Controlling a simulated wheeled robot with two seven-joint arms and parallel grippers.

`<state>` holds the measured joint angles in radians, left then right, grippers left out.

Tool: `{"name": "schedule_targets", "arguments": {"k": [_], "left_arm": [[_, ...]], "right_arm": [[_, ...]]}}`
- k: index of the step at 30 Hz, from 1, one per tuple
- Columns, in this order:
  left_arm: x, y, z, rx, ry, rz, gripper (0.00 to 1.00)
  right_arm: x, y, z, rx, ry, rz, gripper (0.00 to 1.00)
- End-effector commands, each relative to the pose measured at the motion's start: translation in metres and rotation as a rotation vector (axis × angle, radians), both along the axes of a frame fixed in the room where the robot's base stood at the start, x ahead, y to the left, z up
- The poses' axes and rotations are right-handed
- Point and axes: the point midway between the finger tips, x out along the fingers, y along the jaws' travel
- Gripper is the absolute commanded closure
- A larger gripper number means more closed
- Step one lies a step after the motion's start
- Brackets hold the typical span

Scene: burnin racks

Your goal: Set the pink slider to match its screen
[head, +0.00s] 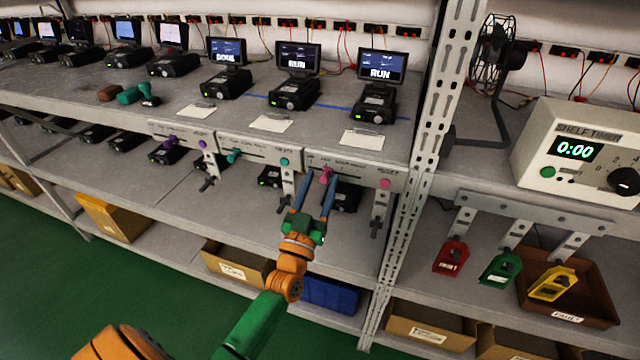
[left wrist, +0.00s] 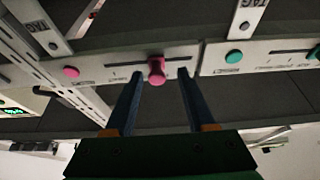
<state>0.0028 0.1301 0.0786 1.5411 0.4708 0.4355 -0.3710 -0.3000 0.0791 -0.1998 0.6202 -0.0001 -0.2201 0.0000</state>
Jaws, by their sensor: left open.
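The pink slider knob (head: 325,176) sits near the left end of its slot on the front rail of the shelf, with small lettering I cannot read. My left gripper (head: 320,181) is open, its two fingers on either side of the knob. In the left wrist view the pink knob (left wrist: 157,70) shows between the fingertips (left wrist: 160,74), with a gap on both sides. A round pink button (head: 385,183) is further right on the same rail. The screen (head: 382,66) above this rail reads RUN; its smaller text is unreadable. My right gripper is not in view.
To the left, a teal slider knob (head: 233,156) and a purple one (head: 171,141) sit on neighbouring rails. Hanging tags (head: 381,213) flank the pink slider. A metal upright (head: 424,175) stands to the right, beside a shelf timer (head: 580,150) reading 0:00.

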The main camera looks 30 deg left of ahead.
Motion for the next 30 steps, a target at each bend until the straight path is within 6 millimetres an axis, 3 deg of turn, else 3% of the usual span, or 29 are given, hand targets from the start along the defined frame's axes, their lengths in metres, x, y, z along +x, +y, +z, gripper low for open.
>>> {"name": "schedule_targets", "arguments": {"k": [11,25,26,28,29,30], "left_arm": [[-0.059,-0.013,-0.028,-0.002,0.003,0.001,0.45],[-0.062,-0.014,-0.030,-0.001,0.009,-0.002,0.45],[-0.060,-0.016,-0.036,-0.002,0.026,-0.007,0.45],[-0.056,-0.023,-0.067,-0.010,0.122,-0.035,0.45],[-0.055,-0.029,-0.089,-0.012,0.189,-0.054,0.45],[-0.055,-0.037,-0.126,-0.021,0.297,-0.084,0.45]], "right_arm": [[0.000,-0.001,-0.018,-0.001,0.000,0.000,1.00],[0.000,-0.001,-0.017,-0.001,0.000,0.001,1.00],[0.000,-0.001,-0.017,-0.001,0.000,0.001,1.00],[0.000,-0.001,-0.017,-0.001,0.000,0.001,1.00],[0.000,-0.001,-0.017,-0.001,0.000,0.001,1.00],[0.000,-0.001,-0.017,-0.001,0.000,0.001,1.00]]}}
